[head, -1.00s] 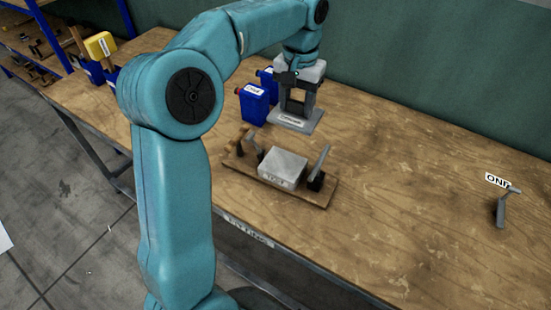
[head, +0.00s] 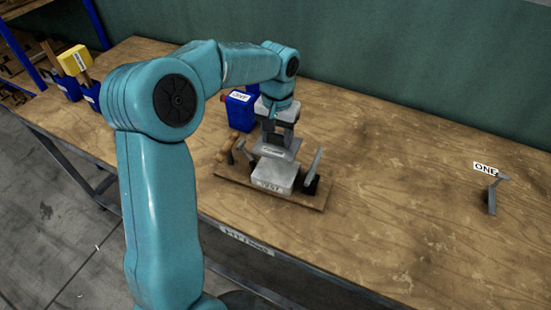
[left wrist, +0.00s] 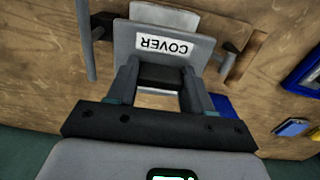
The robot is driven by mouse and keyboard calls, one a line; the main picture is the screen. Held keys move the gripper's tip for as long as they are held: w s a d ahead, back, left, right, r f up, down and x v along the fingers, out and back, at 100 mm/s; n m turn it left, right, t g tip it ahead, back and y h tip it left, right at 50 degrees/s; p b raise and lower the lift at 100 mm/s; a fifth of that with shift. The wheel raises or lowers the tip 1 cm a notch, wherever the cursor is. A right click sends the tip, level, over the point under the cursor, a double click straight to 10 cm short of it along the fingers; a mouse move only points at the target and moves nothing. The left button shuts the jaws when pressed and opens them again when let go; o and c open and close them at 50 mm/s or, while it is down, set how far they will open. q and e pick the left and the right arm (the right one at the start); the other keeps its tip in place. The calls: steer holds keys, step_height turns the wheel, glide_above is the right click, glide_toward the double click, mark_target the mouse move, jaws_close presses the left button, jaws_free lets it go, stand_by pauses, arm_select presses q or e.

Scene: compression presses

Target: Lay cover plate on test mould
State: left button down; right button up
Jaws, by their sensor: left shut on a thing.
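The grey cover plate (head: 274,152) hangs from my left gripper (head: 278,138), which is shut on it from above. In the left wrist view the plate (left wrist: 165,46) shows a white COVER label, upside down, between and beyond the fingers (left wrist: 160,82). The test mould (head: 270,180) is a light grey block on a wooden board. The plate is over the mould's back part in the head view; I cannot tell whether they touch. A pale edge of the mould (left wrist: 165,15) shows past the plate in the left wrist view. My right gripper is not in view.
A blue container (head: 240,110) labelled ONE is behind left. A yellow-headed mallet (head: 75,60) stands far left.

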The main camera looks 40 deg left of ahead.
mark_target(277, 135)
arm_select(q)
step_height(277, 135, down, 9)
steer(key=shift+a+f+p, duration=0.1)
steer(key=shift+p, duration=0.25)
steer(key=shift+s, duration=0.1)
steer(key=shift+c, duration=2.3)
jaws_free()
steer(key=shift+f, duration=0.15)
step_height(277, 135, up, 12)
steer(key=shift+b, duration=0.4)
steer(key=shift+r, duration=0.25)
